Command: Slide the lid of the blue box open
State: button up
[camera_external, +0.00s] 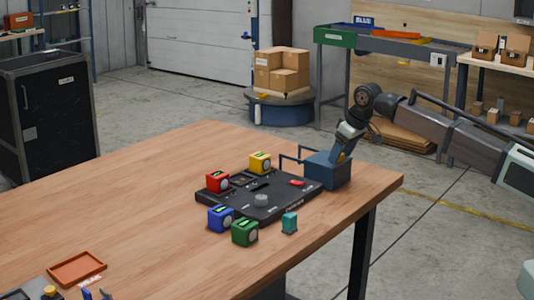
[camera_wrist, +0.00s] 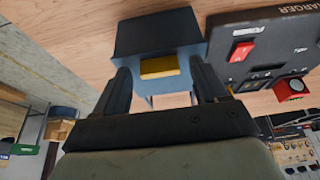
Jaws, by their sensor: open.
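The dark blue box (camera_external: 325,172) stands at the right end of the wooden table, behind the black charger board. A thin blue rail frame (camera_external: 291,157) sticks out from its left side. In the wrist view the box (camera_wrist: 158,30) shows a dark navy face and a paler blue part with a yellow block (camera_wrist: 158,67). My gripper (camera_external: 342,157) is down at the top of the box, near a small yellow patch. In the wrist view my gripper (camera_wrist: 163,75) is open, its fingers on either side of the yellow block. I cannot tell whether they touch it.
The black charger board (camera_external: 262,194) lies just left of the box. Red (camera_external: 217,182), yellow (camera_external: 260,162), blue (camera_external: 221,218) and green (camera_external: 245,232) cubes and a teal block (camera_external: 289,223) stand around it. An orange tray (camera_external: 77,269) lies front left.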

jog(key=shift+c, duration=0.2)
grip_shut()
dwell(0.4)
